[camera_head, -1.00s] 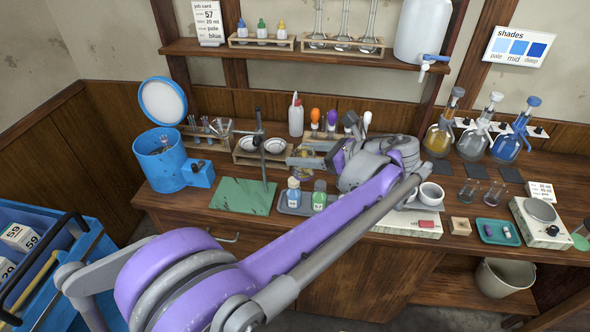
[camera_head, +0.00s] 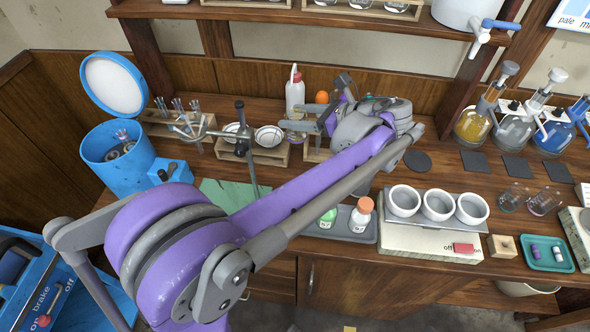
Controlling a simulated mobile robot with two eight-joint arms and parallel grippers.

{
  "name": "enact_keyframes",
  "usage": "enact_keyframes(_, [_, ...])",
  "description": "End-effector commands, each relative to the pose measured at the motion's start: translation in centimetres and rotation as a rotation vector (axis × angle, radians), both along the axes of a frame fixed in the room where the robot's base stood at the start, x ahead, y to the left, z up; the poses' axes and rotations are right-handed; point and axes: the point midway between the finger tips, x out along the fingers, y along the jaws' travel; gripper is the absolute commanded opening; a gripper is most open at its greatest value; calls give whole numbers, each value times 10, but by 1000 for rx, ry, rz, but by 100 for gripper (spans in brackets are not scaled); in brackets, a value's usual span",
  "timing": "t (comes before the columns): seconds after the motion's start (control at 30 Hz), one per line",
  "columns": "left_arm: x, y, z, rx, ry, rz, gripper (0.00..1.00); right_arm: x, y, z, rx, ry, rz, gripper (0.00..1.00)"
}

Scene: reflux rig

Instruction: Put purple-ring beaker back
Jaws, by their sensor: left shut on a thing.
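My left gripper (camera_head: 306,124) is at the back of the bench, in front of the white wash bottle and right of the small white dishes. Two other glass beakers, a left one (camera_head: 514,197) and a right one (camera_head: 545,201), stand on the right of the bench. My right gripper is out of view.
A blue lidded drum (camera_head: 118,172) stands left, beside a stand with a clamp (camera_head: 241,150). White dishes (camera_head: 268,137) sit in a wooden rack. Three white cups (camera_head: 438,204) stand on a hotplate (camera_head: 420,237). A grey tray (camera_head: 337,232) holds two small bottles. Stoppered flasks (camera_head: 515,127) stand right.

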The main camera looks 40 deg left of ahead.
Motion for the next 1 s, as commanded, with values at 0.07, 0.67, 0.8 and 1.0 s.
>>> enact_keyframes(0.07, [-4, 0, -32, 1, 5, 0, 0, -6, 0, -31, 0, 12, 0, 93])
enact_keyframes(0.67, [-6, -1, -111, 1, 0, 1, 0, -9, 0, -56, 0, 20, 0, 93])
enact_keyframes(0.8, [-6, -1, -120, 1, 0, 1, 0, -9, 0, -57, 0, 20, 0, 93])
enact_keyframes(1.0, [-6, -1, -148, 1, 0, 1, 0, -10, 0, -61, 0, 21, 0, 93])
